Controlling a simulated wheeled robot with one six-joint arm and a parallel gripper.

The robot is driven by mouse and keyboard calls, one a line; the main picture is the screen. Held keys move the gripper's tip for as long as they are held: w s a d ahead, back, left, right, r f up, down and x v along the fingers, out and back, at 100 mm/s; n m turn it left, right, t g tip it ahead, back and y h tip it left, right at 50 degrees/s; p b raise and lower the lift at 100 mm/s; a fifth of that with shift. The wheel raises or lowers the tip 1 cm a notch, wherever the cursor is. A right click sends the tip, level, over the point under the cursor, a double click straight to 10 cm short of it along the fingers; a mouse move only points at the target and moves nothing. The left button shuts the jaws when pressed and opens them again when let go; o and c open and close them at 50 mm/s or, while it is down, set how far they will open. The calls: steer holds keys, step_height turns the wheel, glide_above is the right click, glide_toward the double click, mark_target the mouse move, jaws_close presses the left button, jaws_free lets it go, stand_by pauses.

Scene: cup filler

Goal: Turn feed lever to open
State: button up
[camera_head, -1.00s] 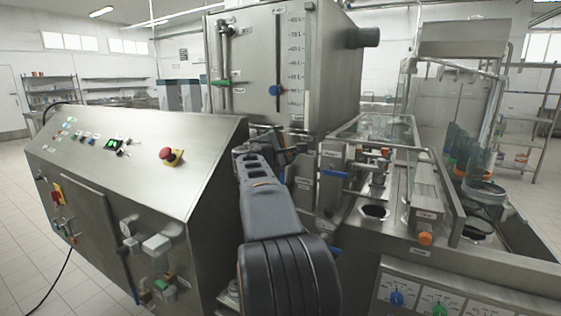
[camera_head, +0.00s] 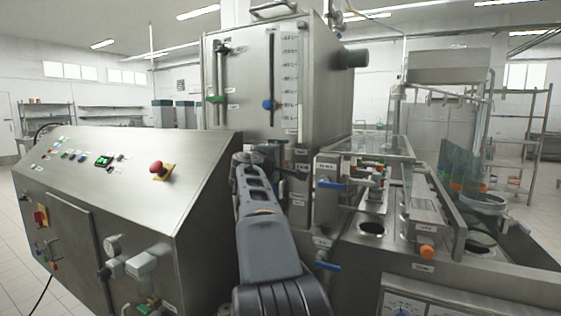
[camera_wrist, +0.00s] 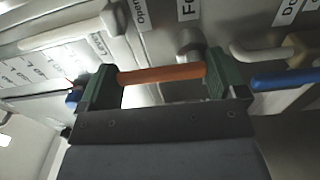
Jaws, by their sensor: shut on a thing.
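My gripper (camera_wrist: 157,78) has its two green fingers at the two ends of an orange lever handle (camera_wrist: 160,74) in the wrist view, holding it between them. A grey metal pivot (camera_wrist: 189,42) shows behind the handle's right end, near a label that starts with "F" and is partly cut off. In the head view my gripper (camera_head: 264,150) is at the foot of the steel tank (camera_head: 245,75), and my own arm hides the handle there. The fingers are too small in the head view to make out.
A blue handle (camera_wrist: 287,79) is close to the right finger in the wrist view. The sloped control panel (camera_head: 105,185) with a red button (camera_head: 157,167) stands left of my arm. Blue-handled valves (camera_head: 331,184) and the filling line are at the right.

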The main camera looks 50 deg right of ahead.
steer(key=o, duration=1)
steer(key=shift+s, duration=0.1)
steer(key=b+v, duration=0.1)
steer(key=v, duration=1.2)
steer(key=shift+a+b, duration=0.3)
steer(key=shift+a, duration=0.05)
